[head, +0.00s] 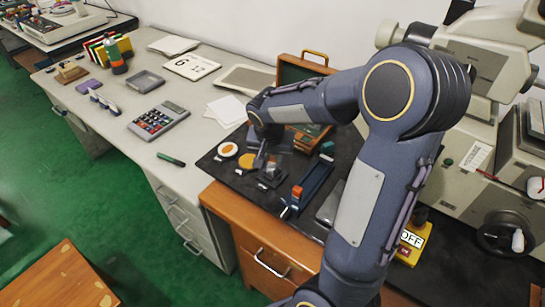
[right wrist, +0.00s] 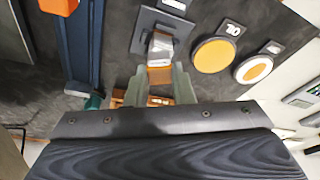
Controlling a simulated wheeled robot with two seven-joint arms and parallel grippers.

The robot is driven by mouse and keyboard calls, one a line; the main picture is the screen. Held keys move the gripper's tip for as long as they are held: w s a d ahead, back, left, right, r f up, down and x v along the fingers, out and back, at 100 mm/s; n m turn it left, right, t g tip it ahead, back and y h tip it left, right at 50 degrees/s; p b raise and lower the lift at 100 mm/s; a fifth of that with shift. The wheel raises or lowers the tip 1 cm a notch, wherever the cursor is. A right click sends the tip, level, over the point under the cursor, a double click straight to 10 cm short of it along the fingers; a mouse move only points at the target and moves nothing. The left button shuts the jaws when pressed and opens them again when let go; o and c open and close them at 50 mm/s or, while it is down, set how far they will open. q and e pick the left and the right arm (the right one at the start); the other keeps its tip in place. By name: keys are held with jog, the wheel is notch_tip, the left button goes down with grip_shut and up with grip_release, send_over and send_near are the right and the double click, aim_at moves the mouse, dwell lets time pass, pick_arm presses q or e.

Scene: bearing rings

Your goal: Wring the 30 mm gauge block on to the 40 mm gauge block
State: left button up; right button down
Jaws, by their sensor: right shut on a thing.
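My right gripper (head: 262,157) points down over the dark mat in the head view. In the right wrist view its two pale fingers (right wrist: 161,84) are shut on a small steel gauge block (right wrist: 160,45), whose near part looks orange-brown. The block is in front of a dark square plate (right wrist: 146,34); I cannot tell whether it touches the plate. Size marks on the blocks are not readable, so I cannot tell 30 mm from 40 mm. My left gripper is not in view.
A yellow disc (right wrist: 214,55) and a white disc with an orange centre (right wrist: 253,69) lie beside the plate. A blue rail with an orange part (head: 314,182) stands to the right in the head view. A wooden case (head: 307,135) is behind. A calculator (head: 158,120) lies left.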

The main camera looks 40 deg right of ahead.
jog(key=shift+f+m+g+b, duration=0.15)
jog(key=shift+m+g+b, duration=0.15)
jog(key=shift+m+b, duration=0.8)
dwell(0.6)
jog(key=shift+a+m, duration=0.1)
jog(key=shift+m, duration=0.6)
